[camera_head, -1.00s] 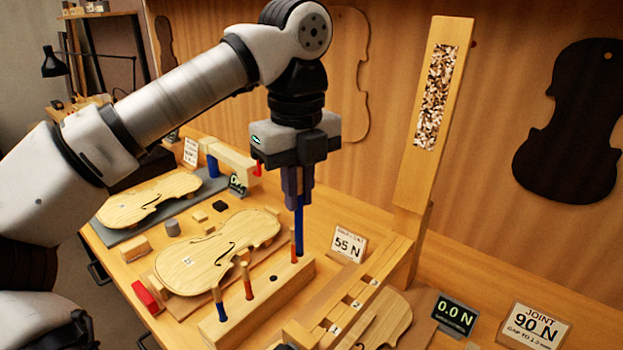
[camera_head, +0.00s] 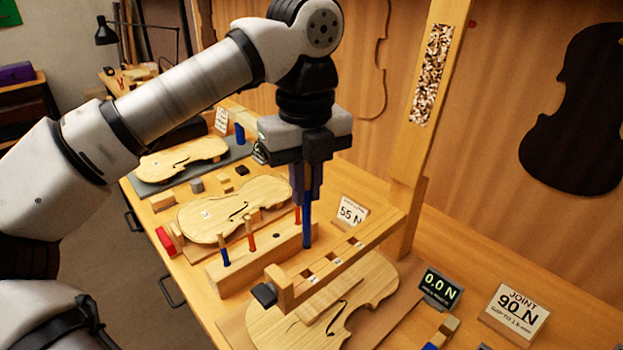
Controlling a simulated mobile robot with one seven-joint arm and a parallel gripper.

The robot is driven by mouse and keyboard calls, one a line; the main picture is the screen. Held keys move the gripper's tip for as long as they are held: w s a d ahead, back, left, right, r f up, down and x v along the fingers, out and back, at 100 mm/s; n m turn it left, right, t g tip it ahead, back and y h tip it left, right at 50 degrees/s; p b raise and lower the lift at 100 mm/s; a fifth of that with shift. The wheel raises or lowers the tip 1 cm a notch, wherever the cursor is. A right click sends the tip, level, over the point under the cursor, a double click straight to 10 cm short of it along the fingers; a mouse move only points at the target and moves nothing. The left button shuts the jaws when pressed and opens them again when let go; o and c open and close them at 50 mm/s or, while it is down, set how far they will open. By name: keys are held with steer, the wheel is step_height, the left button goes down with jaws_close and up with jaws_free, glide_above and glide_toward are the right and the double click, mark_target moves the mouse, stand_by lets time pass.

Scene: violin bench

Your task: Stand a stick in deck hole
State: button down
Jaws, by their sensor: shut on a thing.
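My gripper (camera_head: 307,190) points down and is shut on a blue stick (camera_head: 307,228), which hangs upright below the jaws. The stick's lower end shows in front of the right end of a wooden stick rack (camera_head: 235,275); its height is hard to judge. A raised wooden deck bar (camera_head: 373,238) with several dark square holes and small number labels lies just right of the stick. One deck hole (camera_head: 335,255) shows near its middle. The stick's tip appears outside the deck holes.
Other sticks stand in the rack, one blue with a wooden top (camera_head: 224,252) and one red (camera_head: 250,238). A violin plate (camera_head: 378,278) lies under the deck bar. A wooden post (camera_head: 408,180) rises behind it. A 55 N sign (camera_head: 350,213) stands near the stick.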

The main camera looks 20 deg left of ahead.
stand_by(0.4)
steer(key=b, duration=0.5)
glide_above(306, 244)
steer(key=shift+w+a+f, duration=0.1)
steer(key=shift+w+f, duration=0.1)
steer(key=shift+f, duration=1.3)
steer(key=shift+w+f, duration=0.15)
steer(key=shift+f, duration=1.3)
step_height(306, 244, down, 11)
steer(key=b, duration=0.9)
stand_by(2.3)
steer(key=shift+r, duration=0.3)
